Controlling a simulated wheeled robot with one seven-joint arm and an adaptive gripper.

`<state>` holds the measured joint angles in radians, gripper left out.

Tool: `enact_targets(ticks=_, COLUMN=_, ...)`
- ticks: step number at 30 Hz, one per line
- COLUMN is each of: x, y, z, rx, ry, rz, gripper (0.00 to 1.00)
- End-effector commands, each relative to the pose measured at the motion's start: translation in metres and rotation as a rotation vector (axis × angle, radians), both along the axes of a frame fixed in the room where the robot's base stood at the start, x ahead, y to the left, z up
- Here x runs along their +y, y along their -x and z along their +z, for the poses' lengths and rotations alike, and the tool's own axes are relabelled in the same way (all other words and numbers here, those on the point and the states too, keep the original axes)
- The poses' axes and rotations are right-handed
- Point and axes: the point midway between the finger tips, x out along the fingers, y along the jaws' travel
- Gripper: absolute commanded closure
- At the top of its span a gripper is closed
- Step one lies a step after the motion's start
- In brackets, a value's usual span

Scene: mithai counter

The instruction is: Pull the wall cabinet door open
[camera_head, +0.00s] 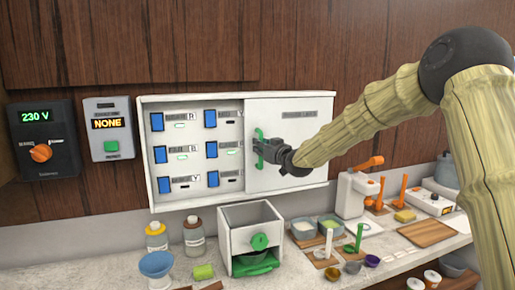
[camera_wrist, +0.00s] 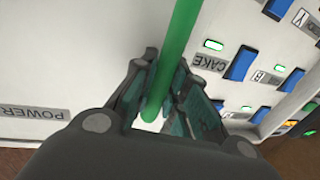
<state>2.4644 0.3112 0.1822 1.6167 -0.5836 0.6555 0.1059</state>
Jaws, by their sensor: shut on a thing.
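The white wall cabinet (camera_head: 145,140) hangs on the dark wood wall. Its flat white door (camera_head: 300,180) covers the right part of the box, and rows of blue switches show uncovered on the left. A green upright bar handle (camera_head: 258,133) is on the door's left edge. My gripper (camera_head: 264,150) is at the handle, with my arm reaching in from the right. In the wrist view, the fingers (camera_wrist: 163,105) are shut around the green handle (camera_wrist: 182,35), beside the white door face (camera_wrist: 70,60).
A voltage dial box (camera_head: 45,155) and a grey display unit (camera_head: 107,130) are on the wall at left. Open air lies before the cabinet.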

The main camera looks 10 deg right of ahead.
Motion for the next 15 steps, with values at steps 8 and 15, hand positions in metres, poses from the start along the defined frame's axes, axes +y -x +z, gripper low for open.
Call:
enact_targets(ticks=8, x=0.0003, y=-0.0001, z=0.0008, rx=-0.001, ry=0.000, rz=0.000, gripper=0.78)
enact_targets(ticks=15, x=0.0006, y=0.0000, z=0.0004, rx=0.000, ry=0.000, rz=0.000, gripper=0.63)
